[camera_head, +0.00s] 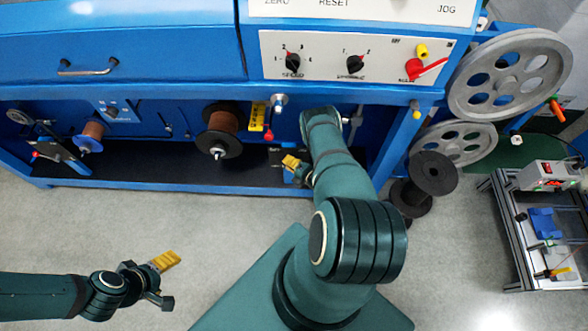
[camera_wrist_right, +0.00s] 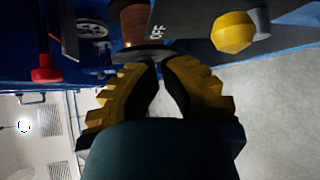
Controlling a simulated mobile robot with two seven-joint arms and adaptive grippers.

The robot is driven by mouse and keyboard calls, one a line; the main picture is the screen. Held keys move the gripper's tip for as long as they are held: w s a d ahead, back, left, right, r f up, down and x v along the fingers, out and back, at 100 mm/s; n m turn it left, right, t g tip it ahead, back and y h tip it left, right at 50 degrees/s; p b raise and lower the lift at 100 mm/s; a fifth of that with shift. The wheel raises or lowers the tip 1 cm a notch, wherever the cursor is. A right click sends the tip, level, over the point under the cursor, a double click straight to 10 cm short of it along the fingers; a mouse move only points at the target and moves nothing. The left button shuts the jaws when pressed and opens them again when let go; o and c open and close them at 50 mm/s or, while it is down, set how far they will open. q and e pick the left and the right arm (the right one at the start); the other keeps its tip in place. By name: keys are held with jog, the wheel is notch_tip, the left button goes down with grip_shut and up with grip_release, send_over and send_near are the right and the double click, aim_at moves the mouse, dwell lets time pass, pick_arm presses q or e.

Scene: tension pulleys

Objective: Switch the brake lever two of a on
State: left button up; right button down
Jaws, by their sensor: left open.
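In the right wrist view a yellow ball knob (camera_wrist_right: 233,32) stands to the upper right of my right gripper (camera_wrist_right: 160,65), with an "OFF" marking between it and a copper spool. A red knob (camera_wrist_right: 45,75) on a rod is at the left. Which one is brake lever two, I cannot tell. The right gripper's yellow fingers have their tips close together, apart from both knobs. In the head view my right gripper (camera_head: 292,166) is under the machine's front, partly hidden by my arm. A red-tipped lever (camera_head: 268,136) is just above it. My left gripper (camera_head: 158,279) is open, low over the floor.
The blue machine (camera_head: 120,60) carries a switch panel (camera_head: 350,55) above and copper spools (camera_head: 222,122) below. Large grey pulleys (camera_head: 510,75) and black spools (camera_head: 434,173) are at the right. A small framed bench (camera_head: 510,235) stands further right.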

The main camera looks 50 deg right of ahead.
jog(key=s+a+f, duration=0.2)
jog(key=s+f, duration=0.2)
jog(key=s, duration=0.3)
jog(key=shift+s+a+f, duration=0.2)
jog(key=shift+s+f, duration=0.15)
jog(key=shift+f, duration=0.05)
jog(key=w+r+m+g+h, duration=0.1)
jog(key=w+r+m+g, duration=0.1)
jog(key=w+r+m, duration=0.35)
jog(key=w+a+r+m+g, duration=0.4)
jog(key=w+a+r+m, duration=0.2)
jog(key=a+m, duration=0.25)
jog(key=s+a+r+m+g+y, duration=0.1)
jog(key=s+a+r+m+g, duration=0.1)
jog(key=s+a+r, duration=0.2)
jog(key=s+a+r+m+g+y, duration=0.2)
jog(key=a+r, duration=0.5)
jog(key=a, duration=0.4)
jog(key=s+a+r+m+g+y, duration=0.2)
jog(key=s+a+r+m+g, duration=0.1)
jog(key=s+a+r, duration=0.3)
jog(key=shift+s+a+r+m+g, duration=0.25)
jog(key=shift+s+a+m, duration=0.3)
jog(key=shift+a, duration=0.55)
